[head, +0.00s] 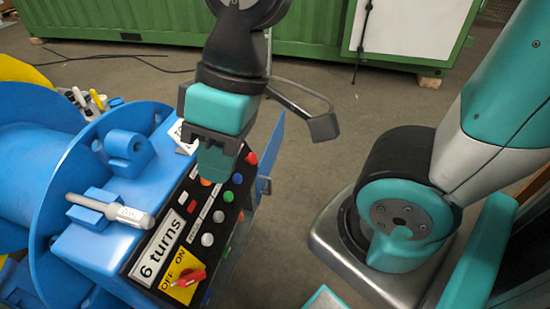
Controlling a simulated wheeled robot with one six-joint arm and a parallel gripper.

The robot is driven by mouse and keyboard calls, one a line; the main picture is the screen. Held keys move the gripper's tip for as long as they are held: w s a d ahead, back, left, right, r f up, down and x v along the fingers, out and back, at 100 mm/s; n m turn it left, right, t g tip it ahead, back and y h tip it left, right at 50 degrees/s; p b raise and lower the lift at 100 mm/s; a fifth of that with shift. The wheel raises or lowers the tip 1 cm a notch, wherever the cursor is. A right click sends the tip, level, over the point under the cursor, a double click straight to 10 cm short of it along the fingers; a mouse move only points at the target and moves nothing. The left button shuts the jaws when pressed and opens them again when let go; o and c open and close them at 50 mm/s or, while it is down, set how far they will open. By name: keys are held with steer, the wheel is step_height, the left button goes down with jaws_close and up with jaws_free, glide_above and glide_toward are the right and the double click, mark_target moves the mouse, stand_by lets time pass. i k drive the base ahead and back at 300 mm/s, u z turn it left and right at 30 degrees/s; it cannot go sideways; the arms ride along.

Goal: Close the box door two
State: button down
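A blue box (100,251) has a black control panel (150,275) on its sloped top. A thin blue panel (274,148), which looks like a box door standing out from the side, shows behind and right of my gripper. I cannot tell which door number it is, and much of it is hidden. A small blue piece (264,186) sticks out below it. My gripper (215,165) points down over the far end of the control panel, left of the blue panel. Its teal fingertips overlap in this view, so their gap is hidden. I see nothing held.
The control panel carries coloured buttons, a "6 turns" label (160,245) and a red switch (189,278). A grey-handled tool (125,214) lies on the box. A blue drum (45,165) stands left. Floor (340,150) is open to the right; a green container (120,20) stands behind.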

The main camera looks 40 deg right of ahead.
mark_target(265, 167)
steer(key=z, duration=2)
steer(key=i, duration=0.7)
steer(key=u, duration=1.2)
